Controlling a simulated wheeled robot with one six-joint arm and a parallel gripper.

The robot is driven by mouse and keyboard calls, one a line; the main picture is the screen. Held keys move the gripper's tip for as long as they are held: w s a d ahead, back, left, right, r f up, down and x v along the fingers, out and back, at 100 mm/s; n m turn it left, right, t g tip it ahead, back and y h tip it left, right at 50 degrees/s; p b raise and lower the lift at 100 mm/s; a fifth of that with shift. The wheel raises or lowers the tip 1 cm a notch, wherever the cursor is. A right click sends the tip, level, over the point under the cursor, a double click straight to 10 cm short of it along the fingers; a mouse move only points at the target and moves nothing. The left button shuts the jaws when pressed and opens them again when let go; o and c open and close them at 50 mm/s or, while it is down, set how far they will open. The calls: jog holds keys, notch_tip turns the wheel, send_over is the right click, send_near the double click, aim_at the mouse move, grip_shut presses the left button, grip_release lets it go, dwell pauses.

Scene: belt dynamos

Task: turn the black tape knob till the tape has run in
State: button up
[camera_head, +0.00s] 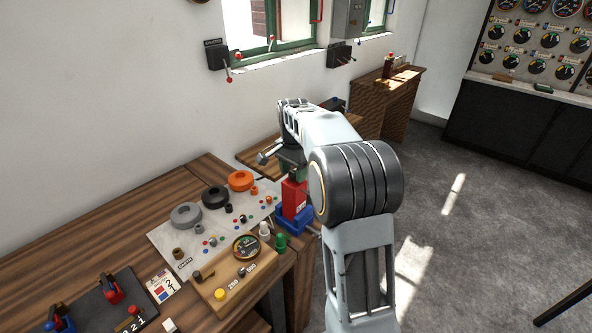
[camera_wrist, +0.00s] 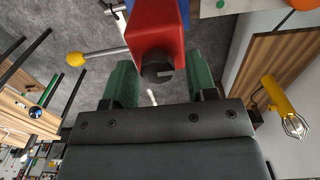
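My gripper (camera_wrist: 162,80) has two green fingers, which stand apart with no firm hold visible. Between them in the wrist view is a dark round knob (camera_wrist: 157,72) with a pale mark, on the end of a red block (camera_wrist: 156,30). The knob looks close to the left finger, with a small gap on the right. In the head view the red block (camera_head: 293,199) stands on a blue base (camera_head: 294,219) at the bench's right end, just below my gripper. A black ring (camera_head: 215,197) and a small black knob (camera_head: 228,208) sit on the pale panel. I cannot tell which knob is the tape's.
The pale panel (camera_head: 170,243) also bears a grey ring (camera_head: 185,215) and an orange ring (camera_head: 240,181). A wooden board with a dial (camera_head: 246,247) lies in front. A yellow-tipped lever (camera_wrist: 77,58) and a yellow caged lamp (camera_wrist: 281,100) flank the gripper. Open floor lies right.

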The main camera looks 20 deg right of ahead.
jog(key=c, duration=0.7)
jog(key=shift+d, duration=0.2)
jog(key=shift+c, duration=0.4)
jog(key=shift+a+r+n, duration=0.1)
jog(key=shift+a+n, duration=0.05)
jog(key=shift+n, duration=0.45)
jog(key=n+p, duration=0.1)
jog(key=n, duration=0.2)
jog(key=n+p, duration=0.1)
jog(key=n, duration=0.5)
jog(key=shift+n, duration=0.4)
jog(key=o, duration=0.9)
jog(key=shift+o, duration=0.2)
